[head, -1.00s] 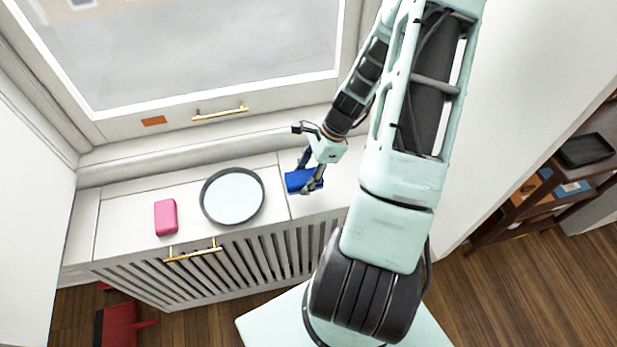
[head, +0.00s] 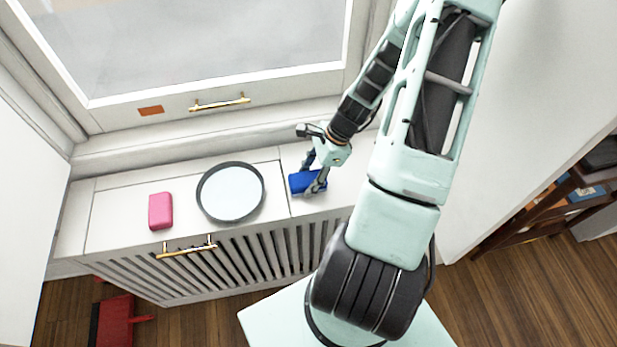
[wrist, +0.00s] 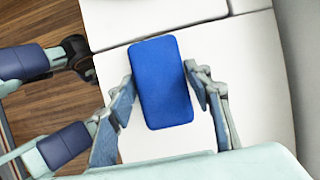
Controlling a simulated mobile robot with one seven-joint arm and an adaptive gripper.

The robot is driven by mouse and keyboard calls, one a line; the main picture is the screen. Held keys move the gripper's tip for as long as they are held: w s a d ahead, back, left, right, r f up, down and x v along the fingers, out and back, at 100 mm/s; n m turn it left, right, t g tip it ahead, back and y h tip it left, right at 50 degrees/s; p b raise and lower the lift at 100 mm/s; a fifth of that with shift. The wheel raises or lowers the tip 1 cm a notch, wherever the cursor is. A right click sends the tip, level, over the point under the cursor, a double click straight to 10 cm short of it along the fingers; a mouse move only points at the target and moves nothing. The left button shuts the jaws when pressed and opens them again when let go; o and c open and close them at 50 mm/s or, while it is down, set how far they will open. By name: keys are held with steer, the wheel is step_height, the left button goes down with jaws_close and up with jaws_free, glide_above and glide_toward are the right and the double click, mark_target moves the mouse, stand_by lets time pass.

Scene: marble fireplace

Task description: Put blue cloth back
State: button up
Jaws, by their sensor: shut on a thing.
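The blue cloth (head: 300,183) is a rounded block shape on the white sill, to the right of the round pan. In the wrist view the blue cloth (wrist: 160,82) lies between my two fingers. My gripper (head: 316,175) reaches down over it and is shut on it, with one finger at each long side; the gripper also shows in the wrist view (wrist: 163,97). I cannot tell whether the cloth is resting on the sill or slightly raised.
A round dark-rimmed pan (head: 203,202) and a pink block (head: 160,211) sit on the white sill (head: 120,208) to the left. A window with a gold handle (head: 219,103) is behind. A gold handle (head: 185,251) is at the sill's front. A red dustpan (head: 116,322) lies on the floor.

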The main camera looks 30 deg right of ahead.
steer(key=o, duration=1)
steer(key=v, duration=1.2)
